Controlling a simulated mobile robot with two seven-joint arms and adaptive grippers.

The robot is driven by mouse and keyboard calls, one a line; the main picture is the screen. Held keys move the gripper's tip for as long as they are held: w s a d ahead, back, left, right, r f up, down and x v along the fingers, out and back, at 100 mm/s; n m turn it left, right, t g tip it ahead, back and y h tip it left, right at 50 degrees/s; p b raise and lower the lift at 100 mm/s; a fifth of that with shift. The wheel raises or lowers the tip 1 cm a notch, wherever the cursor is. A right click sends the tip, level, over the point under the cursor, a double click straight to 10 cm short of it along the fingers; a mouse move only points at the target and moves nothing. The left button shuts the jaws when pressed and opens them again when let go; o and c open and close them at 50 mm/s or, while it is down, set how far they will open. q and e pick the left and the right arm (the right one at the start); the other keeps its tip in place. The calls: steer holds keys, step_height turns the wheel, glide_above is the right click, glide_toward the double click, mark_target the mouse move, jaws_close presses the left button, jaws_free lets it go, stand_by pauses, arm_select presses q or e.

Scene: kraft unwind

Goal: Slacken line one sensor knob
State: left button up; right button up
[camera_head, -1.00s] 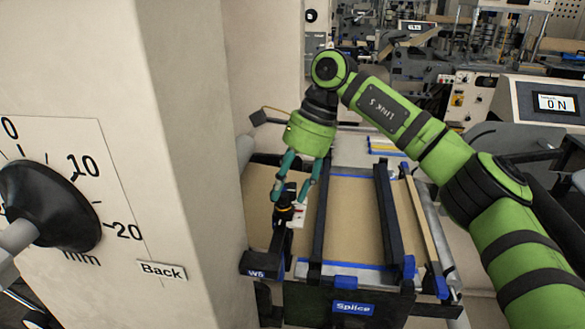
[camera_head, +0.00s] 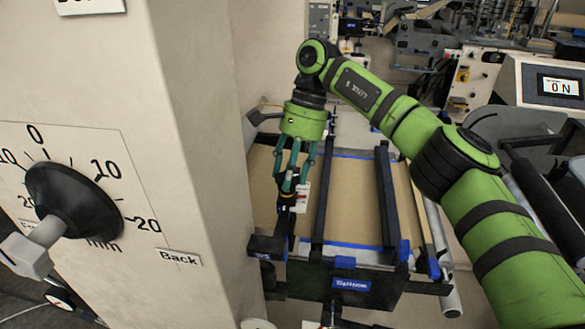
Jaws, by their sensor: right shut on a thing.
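My right gripper (camera_head: 288,188) points down, its green fingers closed around a small dark part that I take to be the sensor knob. The fingers hide most of this part. A small white label with red marks (camera_head: 302,196) sits just right of the fingertips. The knob is at the left side of the splice table (camera_head: 350,205), above a black rail on its left edge. My left gripper is not in view.
A large black dial knob (camera_head: 75,200) on a grey shaft fills the left, on a pale column (camera_head: 185,120) marked "Back". Black bars (camera_head: 390,205) cross the splice table right of the gripper. An "ON" display (camera_head: 560,87) stands at right.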

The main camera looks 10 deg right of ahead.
steer(key=shift+s+a+f, duration=0.1)
steer(key=shift+f, duration=0.15)
steer(key=o, duration=0.9)
steer(key=shift+o, duration=1.2)
steer(key=shift+a, duration=0.1)
steer(key=shift+w+a, duration=0.15)
steer(key=shift+w, duration=0.15)
steer(key=shift+d+r, duration=0.3)
steer(key=shift+r, duration=0.2)
steer(key=v, duration=0.6)
steer(key=shift+w+r, duration=0.2)
steer(key=shift+f, duration=0.1)
